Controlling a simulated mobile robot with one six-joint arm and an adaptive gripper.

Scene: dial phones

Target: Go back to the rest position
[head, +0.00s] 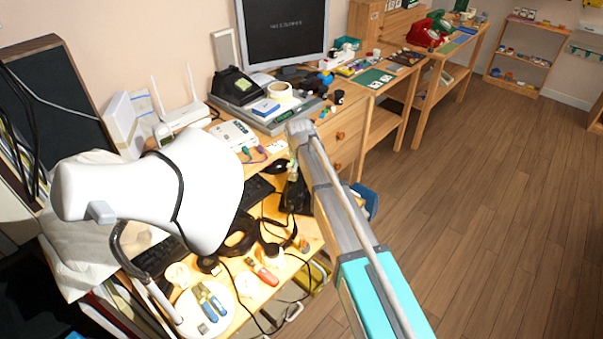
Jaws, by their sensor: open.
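I cannot make out my gripper in the head view, so its place relative to the desk is not shown. A black dial phone (235,86) stands on the desk below the monitor. A red dial phone (424,35) and a green dial phone (441,20) stand together on a far wooden table. All three look upright, and nothing is seen touching them.
A large white rounded shape (210,170) with a black band hides part of the left desk. A grey and teal beam (375,295) crosses the lower middle. The wooden floor (490,210) at right is clear.

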